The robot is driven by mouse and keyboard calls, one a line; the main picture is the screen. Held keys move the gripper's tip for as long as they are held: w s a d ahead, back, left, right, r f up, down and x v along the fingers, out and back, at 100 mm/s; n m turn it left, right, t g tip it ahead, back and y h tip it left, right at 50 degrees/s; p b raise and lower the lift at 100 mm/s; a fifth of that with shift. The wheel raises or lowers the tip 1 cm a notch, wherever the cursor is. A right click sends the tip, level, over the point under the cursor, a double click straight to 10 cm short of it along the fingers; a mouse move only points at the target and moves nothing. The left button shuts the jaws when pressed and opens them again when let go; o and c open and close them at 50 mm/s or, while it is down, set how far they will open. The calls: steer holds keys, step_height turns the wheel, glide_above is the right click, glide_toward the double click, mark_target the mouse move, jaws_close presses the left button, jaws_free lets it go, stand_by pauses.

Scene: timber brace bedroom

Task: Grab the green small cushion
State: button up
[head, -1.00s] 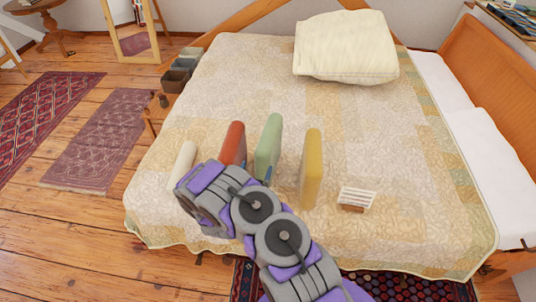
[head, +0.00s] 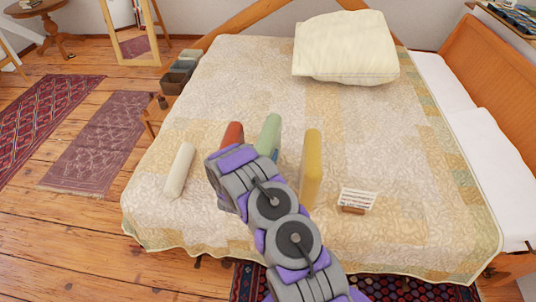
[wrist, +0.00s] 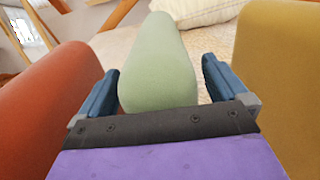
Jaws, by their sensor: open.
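The gripper is open, with a gap showing at the right finger and the left finger close to the cushion's side. The red cushion (wrist: 45,105) is just left of the left finger, and the yellow one (wrist: 282,85) just right of the right finger.
A white bolster (head: 179,170) lies at the left of the bed (head: 400,225). A small white slatted item (head: 356,199) lies right of the yellow cushion. A large cream pillow (head: 345,48) is at the far side.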

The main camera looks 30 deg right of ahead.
steer(key=shift+c, duration=0.9)
steer(key=shift+a, duration=0.15)
steer(key=c, duration=1.5)
